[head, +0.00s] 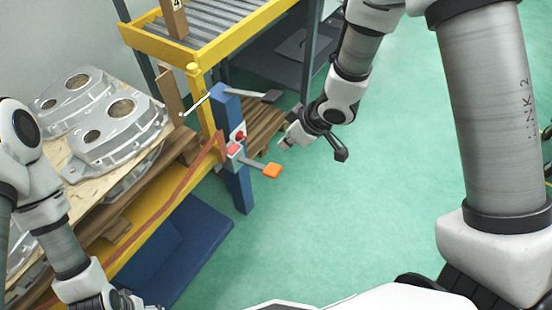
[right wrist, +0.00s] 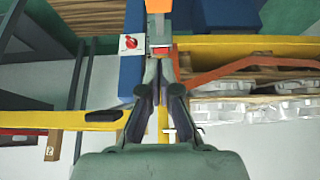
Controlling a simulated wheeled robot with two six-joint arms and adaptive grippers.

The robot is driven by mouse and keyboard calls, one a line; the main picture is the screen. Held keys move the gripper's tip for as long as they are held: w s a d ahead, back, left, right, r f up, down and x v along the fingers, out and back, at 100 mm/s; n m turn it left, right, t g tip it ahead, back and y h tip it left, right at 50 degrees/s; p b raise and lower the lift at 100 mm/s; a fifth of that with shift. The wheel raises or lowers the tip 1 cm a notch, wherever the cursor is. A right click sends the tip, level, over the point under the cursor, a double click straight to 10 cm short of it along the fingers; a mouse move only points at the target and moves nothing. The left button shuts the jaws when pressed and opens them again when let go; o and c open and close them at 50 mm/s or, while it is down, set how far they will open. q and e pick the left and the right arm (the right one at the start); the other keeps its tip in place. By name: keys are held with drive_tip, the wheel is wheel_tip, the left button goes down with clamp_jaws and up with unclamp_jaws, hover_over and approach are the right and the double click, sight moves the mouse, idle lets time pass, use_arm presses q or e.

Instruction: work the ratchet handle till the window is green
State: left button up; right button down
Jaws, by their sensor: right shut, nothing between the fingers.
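The ratchet handle has an orange grip (head: 272,171) on a short grey lever, sticking out to the right from a blue post (head: 236,185). The grip also shows at the top of the right wrist view (right wrist: 158,5). The small window (head: 233,149) on the post looks red, not green. My right gripper (head: 284,143) is shut and empty, right of the post and a little above the orange grip, apart from it. Its shut fingers show in the right wrist view (right wrist: 158,72). My left gripper (head: 125,301) is partly cut off at the bottom edge; its fingers are unclear.
A red knob (head: 240,136) sits just above the window. A grey lever (head: 262,95) juts from the post top. A reddish strap (head: 180,185) runs from the post past the pallet. Castings (head: 120,130) lie at left. A yellow roller rack (head: 205,50) stands behind. Green floor is clear at right.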

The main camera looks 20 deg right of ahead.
drive_tip(key=b, duration=0.1)
hover_over(270, 168)
drive_tip(key=f, duration=0.8)
drive_tip(key=shift+s+d+f, duration=0.15)
drive_tip(key=shift+s+f, duration=0.15)
drive_tip(key=shift+s, duration=0.1)
drive_tip(key=shift+s+d+f+b, duration=0.1)
drive_tip(key=shift+s+f, duration=0.05)
drive_tip(key=shift+f, duration=0.5)
drive_tip(key=shift+s+d+f+b, duration=0.1)
drive_tip(key=shift+d+f+b, duration=0.05)
drive_tip(key=shift+f, duration=0.45)
drive_tip(key=shift+s+d+f+b, duration=0.1)
drive_tip(key=shift+s+f, duration=0.05)
drive_tip(key=shift+f, duration=0.5)
